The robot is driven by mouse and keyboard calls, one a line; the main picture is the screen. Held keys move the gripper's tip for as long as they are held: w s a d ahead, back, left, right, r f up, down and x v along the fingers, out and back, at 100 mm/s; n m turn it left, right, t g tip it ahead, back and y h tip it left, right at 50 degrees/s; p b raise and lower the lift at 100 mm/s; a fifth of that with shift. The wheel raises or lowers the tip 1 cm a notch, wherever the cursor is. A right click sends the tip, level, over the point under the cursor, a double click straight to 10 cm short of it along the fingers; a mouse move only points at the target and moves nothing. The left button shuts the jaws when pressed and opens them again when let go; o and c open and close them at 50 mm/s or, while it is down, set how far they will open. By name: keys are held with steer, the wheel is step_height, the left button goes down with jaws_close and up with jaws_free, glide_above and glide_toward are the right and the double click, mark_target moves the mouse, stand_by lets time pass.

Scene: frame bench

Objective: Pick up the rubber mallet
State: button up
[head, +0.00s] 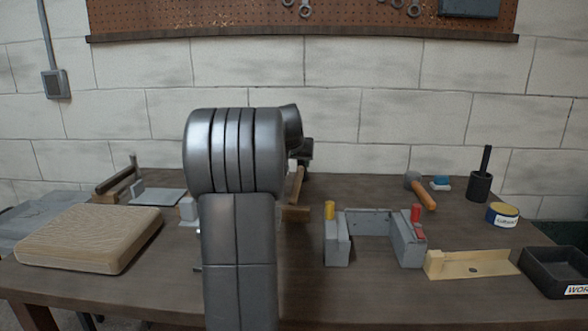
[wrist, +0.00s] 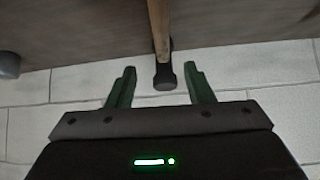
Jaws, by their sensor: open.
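My gripper (wrist: 160,69) is open, its two green fingers spread apart in the wrist view. A tool with a wooden handle and a dark head (wrist: 164,77) shows between the fingers, not visibly touching either; I cannot tell how far beyond them it is. In the head view, a mallet-shaped tool (head: 424,194) with a grey head and orange-brown handle lies at the back right of the bench. I cannot tell which tool is the rubber mallet. My arm hides the middle of the bench, and the dark gripper end (head: 304,150) shows just right of it.
A grey clamp fixture (head: 372,224) with red and yellow parts stands right of my arm. Beyond it are a tan wooden piece (head: 470,263), a black tray (head: 545,272), a tin (head: 502,216) and a dark cup (head: 480,187). A beige pad (head: 85,240) lies at left.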

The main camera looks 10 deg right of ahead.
mark_target(299, 174)
steer(key=x, duration=0.6)
steer(key=shift+f, duration=0.25)
steer(key=shift+b+x, duration=0.5)
steer(key=shift+x, duration=2.6)
steer(key=shift+w+a+r, duration=0.15)
steer(key=shift+w+r, duration=0.05)
jaws_close()
